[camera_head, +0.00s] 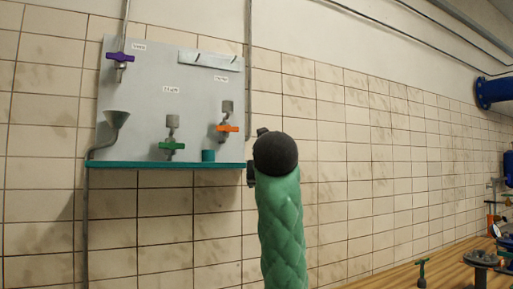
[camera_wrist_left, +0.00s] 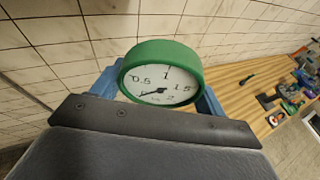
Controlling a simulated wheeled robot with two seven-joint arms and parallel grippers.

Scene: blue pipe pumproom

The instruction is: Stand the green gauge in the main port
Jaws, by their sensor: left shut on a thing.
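The green gauge (camera_wrist_left: 163,52) is in the left wrist view, with a round white dial facing the camera and marks such as 0.5, 1 and 1.5. My left gripper (camera_wrist_left: 160,88) is shut on it, with blue fingers on both sides of the green rim. The gauge's lower part is hidden behind the dark gripper body. In the head view neither the gauge nor the left gripper can be clearly made out. My right gripper is not in view. I cannot tell which fitting is the main port.
A grey wall panel (camera_head: 190,75) carries a purple valve (camera_head: 120,57), a green valve (camera_head: 172,146), an orange valve (camera_head: 228,128) and a funnel (camera_head: 116,119). A teal cup (camera_head: 208,155) stands on its teal ledge (camera_head: 150,165). A wooden bench (camera_head: 390,276) holds fittings at lower right.

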